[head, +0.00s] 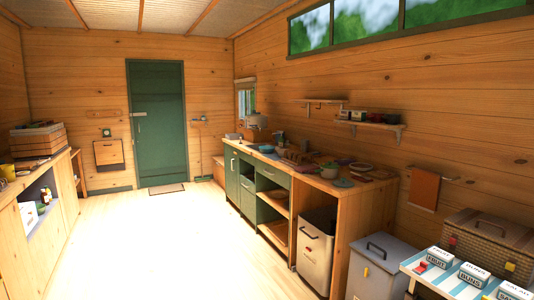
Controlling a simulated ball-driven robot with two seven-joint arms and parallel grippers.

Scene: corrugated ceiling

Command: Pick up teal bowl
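A small, flat-looking round teal item (342,183) lies near the front right end of the long wooden counter (377,190). It may be the teal bowl, but it is too small to tell its depth. A bluish item (266,148) sits farther back on the same counter, and its shape is unclear. Neither of my grippers shows in the head view, and nothing visible is held.
Green cabinets and open shelves support the counter. A pale bin (315,245) stands below it. A grey lidded box (378,268) and a table with labelled boxes (462,272) stand at the right. The pale floor (150,240) is clear towards the green door (157,120).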

